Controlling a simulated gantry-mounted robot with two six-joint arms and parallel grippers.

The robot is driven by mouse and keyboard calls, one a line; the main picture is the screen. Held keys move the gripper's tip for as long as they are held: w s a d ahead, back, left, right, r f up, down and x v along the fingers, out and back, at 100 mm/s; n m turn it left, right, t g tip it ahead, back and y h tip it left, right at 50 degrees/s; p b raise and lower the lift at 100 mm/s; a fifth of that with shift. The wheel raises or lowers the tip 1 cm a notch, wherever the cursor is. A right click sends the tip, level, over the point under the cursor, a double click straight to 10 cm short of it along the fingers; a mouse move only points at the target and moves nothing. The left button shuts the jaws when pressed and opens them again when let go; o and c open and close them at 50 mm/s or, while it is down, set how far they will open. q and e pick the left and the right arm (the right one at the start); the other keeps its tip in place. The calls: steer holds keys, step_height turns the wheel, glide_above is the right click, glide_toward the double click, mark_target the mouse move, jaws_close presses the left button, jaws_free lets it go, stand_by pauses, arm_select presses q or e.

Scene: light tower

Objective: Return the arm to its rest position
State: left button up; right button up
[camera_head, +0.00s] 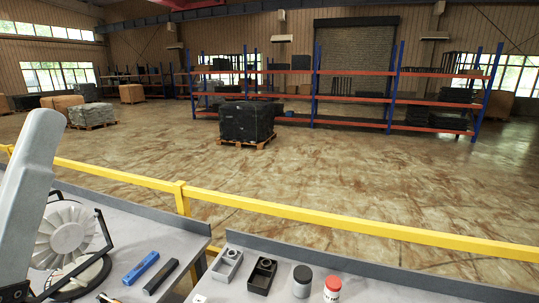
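A pale grey link of my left arm (30,185) rises at the far left edge of the head view. It stands upright, leaning slightly, in front of the left table. Its gripper is not visible; the lower end of the arm runs out of the bottom left corner. My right arm and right gripper are not in view. Whether either gripper holds anything cannot be seen.
The left table holds a white fan-like wheel (66,232), a blue bar (141,268) and a dark bar (161,276). The right table holds a grey block (227,265), a black block (262,275), a black-lidded jar (302,281) and a red-lidded jar (332,287). A yellow rail (300,216) runs behind.

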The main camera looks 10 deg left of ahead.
arm_select(q)
step_height(320, 180, up, 18)
steer(key=w+g+h+p, duration=0.1)
steer(key=w+h+p, duration=0.1)
steer(key=p, duration=1.8)
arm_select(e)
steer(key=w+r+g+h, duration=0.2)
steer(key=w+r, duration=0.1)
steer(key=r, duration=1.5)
arm_select(q)
step_height(320, 180, down, 33)
steer(key=b, duration=3.3)
steer(key=shift+d+f+n+b, duration=0.15)
steer(key=shift+d+n+b, duration=0.2)
steer(key=shift+n+b, duration=0.05)
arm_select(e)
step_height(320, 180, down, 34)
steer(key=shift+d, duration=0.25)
arm_select(q)
steer(key=shift+c, duration=0.4)
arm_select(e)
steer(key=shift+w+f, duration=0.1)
